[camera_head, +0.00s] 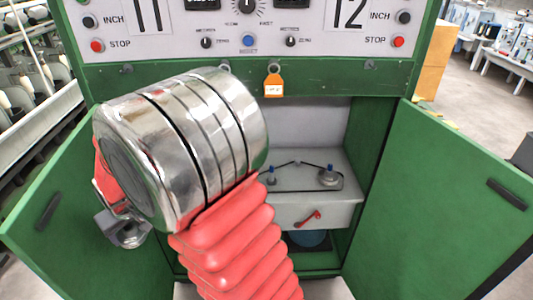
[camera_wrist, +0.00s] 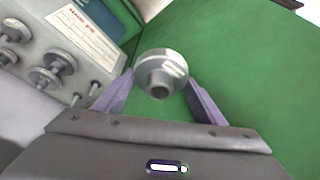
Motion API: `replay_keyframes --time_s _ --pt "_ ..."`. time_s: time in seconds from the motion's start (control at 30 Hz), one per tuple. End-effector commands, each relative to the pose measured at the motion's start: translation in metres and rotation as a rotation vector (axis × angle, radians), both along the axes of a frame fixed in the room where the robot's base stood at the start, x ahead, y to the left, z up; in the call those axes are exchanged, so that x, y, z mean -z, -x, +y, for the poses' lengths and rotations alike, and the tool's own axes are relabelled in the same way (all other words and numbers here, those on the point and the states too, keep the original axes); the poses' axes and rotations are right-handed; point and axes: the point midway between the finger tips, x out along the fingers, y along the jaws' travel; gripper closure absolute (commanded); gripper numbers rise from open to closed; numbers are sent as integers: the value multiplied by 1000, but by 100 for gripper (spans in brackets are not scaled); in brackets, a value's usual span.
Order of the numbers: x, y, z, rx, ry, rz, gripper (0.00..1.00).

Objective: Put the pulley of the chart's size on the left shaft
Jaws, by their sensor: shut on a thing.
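In the wrist view my gripper (camera_wrist: 160,88) has its two purple fingers closed on a grey pulley (camera_wrist: 161,68) with a stepped hub and a central hole. The pulley is held clear, in front of a green surface. The chart (camera_wrist: 86,30) is a white card with a red heading; its text is too small to read. The fingers are not clearly visible there.
Several grey pulleys (camera_wrist: 50,68) sit on a grey panel at the left, beside bare pegs (camera_wrist: 95,89). A dark belt (camera_head: 300,190) lies around the shafts. A red lever (camera_head: 311,217) is on the shelf front. Green doors (camera_head: 440,200) stand open; an orange tag (camera_head: 273,86) hangs above.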

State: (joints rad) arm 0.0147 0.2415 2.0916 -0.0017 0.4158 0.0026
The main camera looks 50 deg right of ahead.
Motion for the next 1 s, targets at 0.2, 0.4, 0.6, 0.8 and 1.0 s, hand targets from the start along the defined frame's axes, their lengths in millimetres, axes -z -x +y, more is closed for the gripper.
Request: replay_keyframes --time_s 0.2,0.4,0.6,0.8,1.0 --pt "0 -1 4 -9 -1 -1 66" --pt "6 -2 -18 31 0 0 66" --pt "21 -6 -80 143 0 0 66" --pt "36 -10 -157 273 0 0 66" --pt "49 -8 -240 399 1 0 66"
